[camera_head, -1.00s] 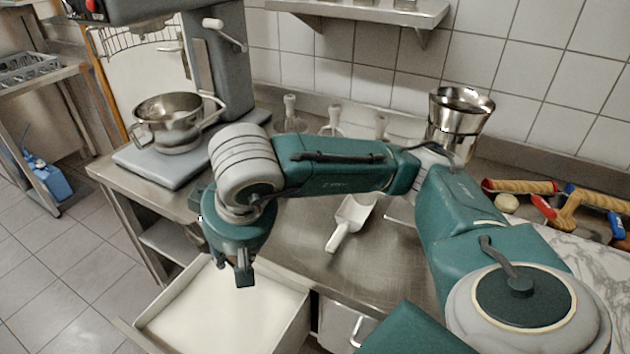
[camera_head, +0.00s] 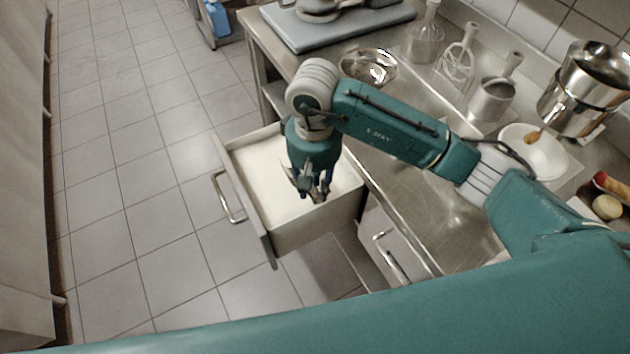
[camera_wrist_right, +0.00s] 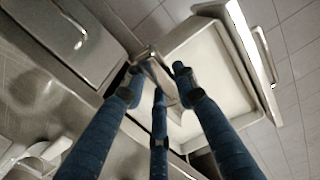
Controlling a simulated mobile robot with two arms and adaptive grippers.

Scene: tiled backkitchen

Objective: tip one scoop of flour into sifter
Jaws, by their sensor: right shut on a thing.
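My right gripper (camera_head: 312,192) points down over the open drawer of white flour (camera_head: 268,172). In the wrist view its blue fingers (camera_wrist_right: 158,82) are closed round a small pale, metallic-looking piece (camera_wrist_right: 160,72), probably part of a scoop. Fingers hide most of it, and I cannot tell whether it carries flour. A shallow round steel vessel (camera_head: 368,68) stands on the worktop beyond the arm. A cup-shaped steel piece with a pale handle (camera_head: 492,97) stands farther right. I cannot tell which is the sifter. My left gripper is not in view.
The drawer front (camera_head: 245,205) and its handle (camera_head: 228,198) stick out over the tiled floor. A white bowl (camera_head: 545,160) and a tall steel container (camera_head: 585,85) stand at the right. A grey scale-like base (camera_head: 335,28) is at the back.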

